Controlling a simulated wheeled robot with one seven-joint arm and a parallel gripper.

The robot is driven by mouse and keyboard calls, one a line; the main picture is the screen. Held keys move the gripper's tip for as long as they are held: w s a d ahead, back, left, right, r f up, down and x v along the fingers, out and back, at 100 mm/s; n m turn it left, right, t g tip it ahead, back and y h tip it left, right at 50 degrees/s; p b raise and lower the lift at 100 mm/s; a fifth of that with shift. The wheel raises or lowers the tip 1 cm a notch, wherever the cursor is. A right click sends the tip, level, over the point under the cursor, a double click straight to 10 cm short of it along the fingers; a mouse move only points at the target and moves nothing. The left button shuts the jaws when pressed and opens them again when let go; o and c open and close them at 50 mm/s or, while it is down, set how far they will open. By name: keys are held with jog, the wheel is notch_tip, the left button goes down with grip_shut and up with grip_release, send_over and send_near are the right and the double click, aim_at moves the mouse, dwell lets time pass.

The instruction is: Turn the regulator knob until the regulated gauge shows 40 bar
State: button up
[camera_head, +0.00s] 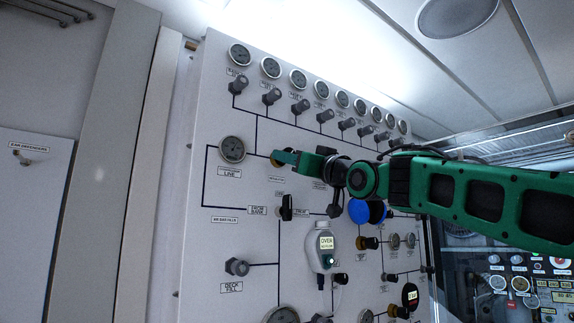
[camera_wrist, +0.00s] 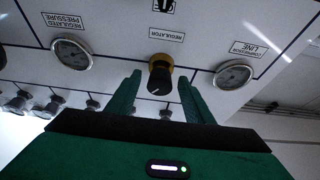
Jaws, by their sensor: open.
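The regulator knob (camera_wrist: 160,82) is black with a brass-coloured collar and a small white mark on its face. In the head view a bit of its brass collar (camera_head: 275,161) shows beside my gripper (camera_head: 285,158). In the wrist view, which is upside down, my gripper (camera_wrist: 160,90) is open, with one green finger on each side of the knob. I cannot tell whether the fingers touch it. The regulated pressure gauge (camera_wrist: 71,54) is a round dial at upper left in the wrist view; its needle is too small to read. My arm seems to hide it in the head view.
The compressor line gauge (camera_head: 232,150) is left of the knob in the head view. A row of gauges and knobs (camera_head: 300,107) runs above.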

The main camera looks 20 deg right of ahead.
jog(key=shift+w+a+r, duration=0.1)
jog(key=shift+w+r, duration=0.05)
jog(key=shift+w, duration=0.05)
jog(key=c, duration=1)
jog(key=shift+n, duration=0.3)
jog(key=o, duration=1)
